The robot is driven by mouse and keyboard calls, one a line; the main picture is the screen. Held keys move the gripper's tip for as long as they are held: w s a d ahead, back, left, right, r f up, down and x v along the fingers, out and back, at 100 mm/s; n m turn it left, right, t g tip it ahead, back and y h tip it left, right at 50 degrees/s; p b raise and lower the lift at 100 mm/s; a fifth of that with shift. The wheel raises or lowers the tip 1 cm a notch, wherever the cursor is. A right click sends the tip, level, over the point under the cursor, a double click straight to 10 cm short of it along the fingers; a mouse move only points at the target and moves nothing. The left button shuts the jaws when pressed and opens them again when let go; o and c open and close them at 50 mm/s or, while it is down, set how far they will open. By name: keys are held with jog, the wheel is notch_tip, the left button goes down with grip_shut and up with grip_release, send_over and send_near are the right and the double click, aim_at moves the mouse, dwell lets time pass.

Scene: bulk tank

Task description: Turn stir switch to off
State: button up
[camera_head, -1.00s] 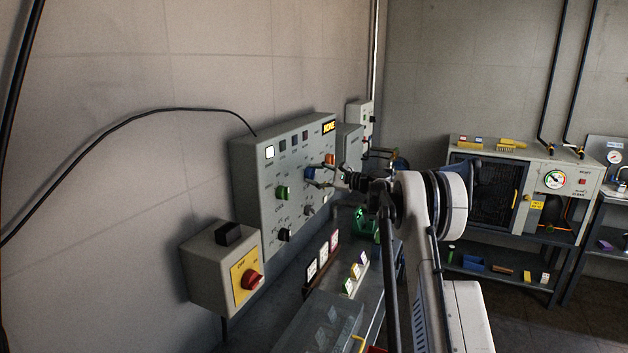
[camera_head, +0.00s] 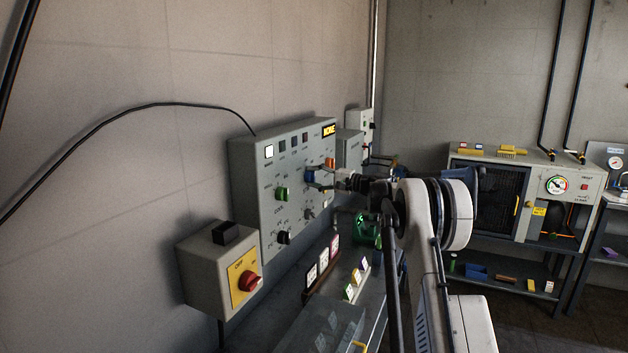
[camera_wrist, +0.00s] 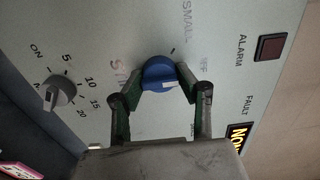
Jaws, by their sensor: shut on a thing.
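The stir switch is a round blue knob (camera_wrist: 158,75) on the grey control panel, with a white mark on its lower right side in the wrist view. Lettering around it reads "SMALL" and "OFF"; the label starting "ST" is partly hidden by a finger. My gripper (camera_wrist: 160,80) is shut on the blue knob, one finger on each side. In the head view the knob (camera_head: 309,175) sits on the panel (camera_head: 250,190) with my gripper (camera_head: 318,178) reaching it from the right.
A green knob (camera_head: 282,194), an orange knob (camera_head: 330,163) and a black knob (camera_head: 284,237) are on the same panel. A grey dial (camera_wrist: 60,92) is left in the wrist view. A box with a red rotary switch (camera_head: 249,281) stands at lower left. A bench with cards runs below.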

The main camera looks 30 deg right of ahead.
dwell(0.4)
jog(key=o, duration=1.1)
jog(key=shift+o, duration=0.2)
jog(key=shift+s+d, duration=0.1)
jog(key=v, duration=1.1)
jog(key=shift+s+d, duration=0.3)
